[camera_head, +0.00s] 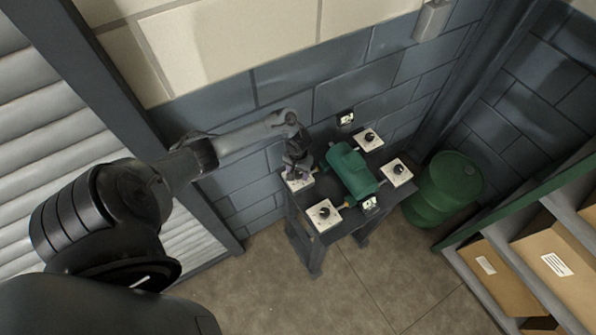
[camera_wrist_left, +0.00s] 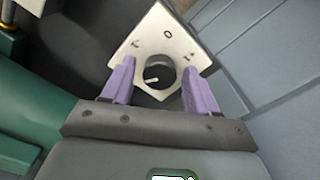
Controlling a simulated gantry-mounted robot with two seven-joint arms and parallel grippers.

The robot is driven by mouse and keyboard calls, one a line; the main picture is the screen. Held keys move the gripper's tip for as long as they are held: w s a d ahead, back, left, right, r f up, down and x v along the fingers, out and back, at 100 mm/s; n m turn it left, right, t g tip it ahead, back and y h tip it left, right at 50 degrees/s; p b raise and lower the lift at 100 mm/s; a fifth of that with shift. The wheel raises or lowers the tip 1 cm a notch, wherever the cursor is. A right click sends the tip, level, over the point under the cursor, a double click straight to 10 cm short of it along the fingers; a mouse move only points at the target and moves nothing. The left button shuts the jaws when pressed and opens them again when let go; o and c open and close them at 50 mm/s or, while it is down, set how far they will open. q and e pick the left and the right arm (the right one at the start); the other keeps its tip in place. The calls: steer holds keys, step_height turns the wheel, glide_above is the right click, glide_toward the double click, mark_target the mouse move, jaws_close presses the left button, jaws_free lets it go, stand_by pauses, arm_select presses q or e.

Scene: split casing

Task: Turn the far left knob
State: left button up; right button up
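The far left knob is a black round knob (camera_wrist_left: 158,70) with a pale pointer line on a white marked plate (camera_wrist_left: 165,35) in the left wrist view. In the head view its plate (camera_head: 298,184) shows at the left back corner of the small table, and the knob is mostly hidden by my gripper. My left gripper (camera_head: 296,172) is right over it. In the left wrist view its two purple fingers (camera_wrist_left: 159,78) stand apart on either side of the knob, with a gap visible on both sides. Contact is not visible. My right gripper is not in view.
A green casing (camera_head: 351,172) lies mid-table (camera_head: 302,232). Other knob plates sit at the far right (camera_head: 369,138), near right (camera_head: 397,171) and near left (camera_head: 323,215). A block wall (camera_head: 290,90) is behind. A green barrel (camera_head: 447,184) and shelved boxes (camera_head: 505,278) stand right.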

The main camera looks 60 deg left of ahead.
arm_select(q)
steer(key=c, duration=0.9)
steer(key=shift+r, duration=0.1)
steer(key=shift+r+m+p, duration=0.1)
steer(key=shift+m+p, duration=0.85)
steer(key=shift+m, duration=0.35)
steer(key=m+p, duration=0.1)
steer(key=m, duration=0.1)
steer(key=shift+a+m, duration=0.1)
steer(key=shift+m, duration=0.2)
steer(key=m, duration=0.2)
steer(key=shift+m, duration=0.4)
steer(key=shift+m+p, duration=0.35)
steer(key=shift+m, duration=1.55)
